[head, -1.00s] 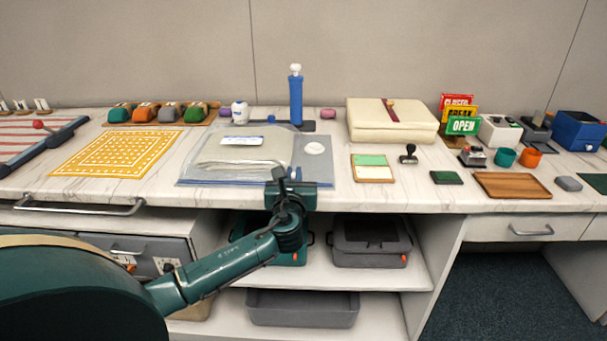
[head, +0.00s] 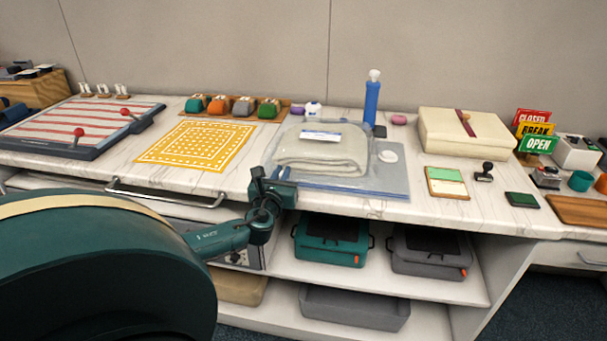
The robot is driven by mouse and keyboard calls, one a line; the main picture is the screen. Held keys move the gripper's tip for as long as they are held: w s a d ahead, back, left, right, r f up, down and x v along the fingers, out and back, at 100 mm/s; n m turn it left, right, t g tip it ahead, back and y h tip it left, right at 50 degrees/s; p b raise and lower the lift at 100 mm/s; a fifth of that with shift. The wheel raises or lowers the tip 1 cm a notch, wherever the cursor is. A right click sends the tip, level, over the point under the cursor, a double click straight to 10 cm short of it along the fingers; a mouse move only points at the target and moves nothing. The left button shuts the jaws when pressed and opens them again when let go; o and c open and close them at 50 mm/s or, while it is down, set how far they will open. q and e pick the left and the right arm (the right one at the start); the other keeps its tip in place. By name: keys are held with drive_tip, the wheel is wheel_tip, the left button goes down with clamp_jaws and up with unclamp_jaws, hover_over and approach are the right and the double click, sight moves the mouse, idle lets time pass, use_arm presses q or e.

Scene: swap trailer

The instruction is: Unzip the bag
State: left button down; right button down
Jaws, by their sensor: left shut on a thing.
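The clear plastic bag (head: 355,137) lies on the counter around a folded cream blanket (head: 320,155) with a white label (head: 321,136). A blue strip (head: 340,187) runs along its front edge. My left gripper (head: 271,183) is at the left end of that edge, at the counter's front. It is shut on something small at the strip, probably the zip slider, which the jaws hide. How far the zip is parted cannot be made out. My right gripper is not in view.
A blue pump (head: 371,102) stands behind. A cream box (head: 465,134) is to the right, a yellow patterned mat (head: 198,146) to the left. The drawer handle (head: 165,195) juts out below.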

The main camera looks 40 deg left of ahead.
use_arm(q)
drive_tip(key=shift+s+a, duration=0.3)
drive_tip(key=shift+a, duration=0.2)
drive_tip(key=shift+s+a, duration=0.25)
drive_tip(key=shift+a, duration=0.25)
drive_tip(key=c, duration=1.5)
unclamp_jaws()
drive_tip(key=p+v, duration=0.1)
drive_tip(key=v, duration=1.2)
drive_tip(key=shift+d, duration=0.1)
